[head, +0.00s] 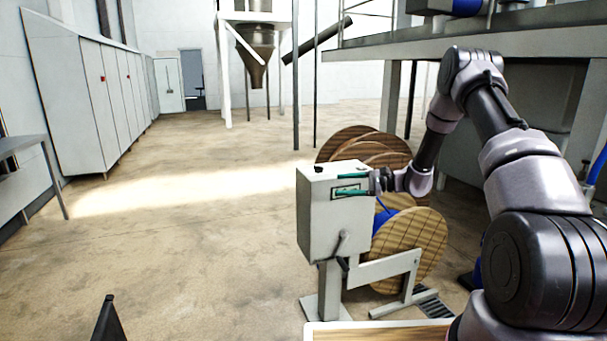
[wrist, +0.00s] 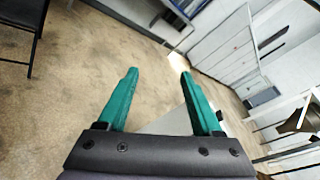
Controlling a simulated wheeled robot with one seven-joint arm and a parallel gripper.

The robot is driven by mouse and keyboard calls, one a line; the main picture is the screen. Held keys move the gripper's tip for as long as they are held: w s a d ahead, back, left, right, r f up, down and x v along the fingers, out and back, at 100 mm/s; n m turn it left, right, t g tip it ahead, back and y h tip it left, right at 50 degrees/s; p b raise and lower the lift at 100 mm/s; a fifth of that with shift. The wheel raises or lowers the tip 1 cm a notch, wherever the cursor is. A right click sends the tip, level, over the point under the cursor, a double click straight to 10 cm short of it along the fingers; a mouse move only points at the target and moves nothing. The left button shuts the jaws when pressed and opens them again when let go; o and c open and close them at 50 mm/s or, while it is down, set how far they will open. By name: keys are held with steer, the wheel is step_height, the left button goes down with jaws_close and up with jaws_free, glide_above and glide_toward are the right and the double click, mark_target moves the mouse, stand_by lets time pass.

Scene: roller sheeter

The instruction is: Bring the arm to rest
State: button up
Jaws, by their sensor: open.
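My gripper (head: 352,191) is at the end of my arm, which reaches in from the right in the head view. Its two green fingers stand in front of the upper part of a light grey box on a stand (head: 318,220). In the wrist view my gripper (wrist: 158,95) has its fingers wide apart with nothing between them. A pale grey surface, likely the box (wrist: 172,122), shows below and between the fingers. I cannot tell whether the fingers touch the box.
Wooden cable reels (head: 408,245) stand beside and behind the box. A raised steel platform (head: 490,42) is at the right. Grey cabinets (head: 85,90) line the left wall, with a table (head: 20,150) at the left edge. The floor (head: 180,230) at centre left is clear.

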steer(key=s+r+n+g+h, duration=0.3)
steer(key=s+r+n+h, duration=0.3)
steer(key=s+r, duration=1.3)
steer(key=s+d+r+n+t+h, duration=0.1)
steer(key=s+d+r+t+h, duration=0.2)
steer(key=s, duration=0.7)
steer(key=s+d+r+n+t+h, duration=0.2)
steer(key=s+d+r+t+h, duration=0.1)
steer(key=s+d+r, duration=0.4)
steer(key=s+r+h, duration=0.1)
steer(key=s, duration=0.2)
steer(key=shift+d+h, duration=0.3)
steer(key=shift+d, duration=0.1)
